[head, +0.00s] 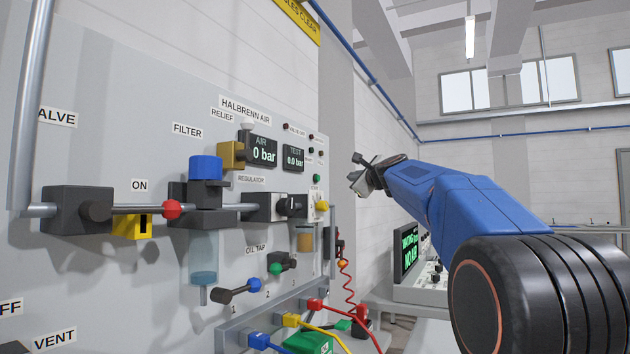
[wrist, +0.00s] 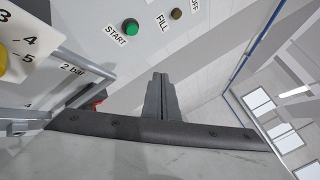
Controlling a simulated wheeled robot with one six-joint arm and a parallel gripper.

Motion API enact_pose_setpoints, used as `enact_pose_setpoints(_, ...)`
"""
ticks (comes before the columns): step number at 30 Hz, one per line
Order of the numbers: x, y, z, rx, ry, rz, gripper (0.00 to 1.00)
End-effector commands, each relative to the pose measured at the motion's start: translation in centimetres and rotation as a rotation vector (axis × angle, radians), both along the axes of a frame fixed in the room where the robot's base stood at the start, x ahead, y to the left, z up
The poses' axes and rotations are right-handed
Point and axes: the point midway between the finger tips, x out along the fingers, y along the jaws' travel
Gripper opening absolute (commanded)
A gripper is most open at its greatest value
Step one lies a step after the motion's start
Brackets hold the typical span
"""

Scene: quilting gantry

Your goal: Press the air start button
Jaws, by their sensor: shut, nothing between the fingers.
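The start button is a round green button (wrist: 131,27) beside the word START on the grey panel, near the top of the wrist view. In the head view a small green button (head: 316,178) shows above the regulator; its label is too small to read there. My gripper (wrist: 160,78) is shut and empty, its fingers together below the START button in the wrist picture and apart from it. In the head view my gripper (head: 354,171) is to the right of the panel's right edge, at about the green button's height.
A dark FILL button (wrist: 176,14) is beside START. The regulator's yellow knob (head: 322,205) and black knob (head: 291,206) are below the green button. The air display (head: 263,151) reads 0 bar. A grey rail (wrist: 85,66) runs at left in the wrist view. Open room lies right of the panel.

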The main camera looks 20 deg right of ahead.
Motion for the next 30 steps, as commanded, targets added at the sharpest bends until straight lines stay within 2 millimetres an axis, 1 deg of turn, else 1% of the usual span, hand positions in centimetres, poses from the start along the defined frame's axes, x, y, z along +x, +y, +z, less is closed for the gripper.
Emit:
enact_pose_setpoints(8, 0.0, 0.1, 0.0, -0.002, 0.001, 0.001, 0.00)
enact_pose_setpoints(13, 0.6, 0.6, -0.1, -0.003, 0.002, 0.001, 0.00)
enact_pose_setpoints(30, 5.7, 4.5, -0.1, -0.003, 0.003, 0.002, 0.00)
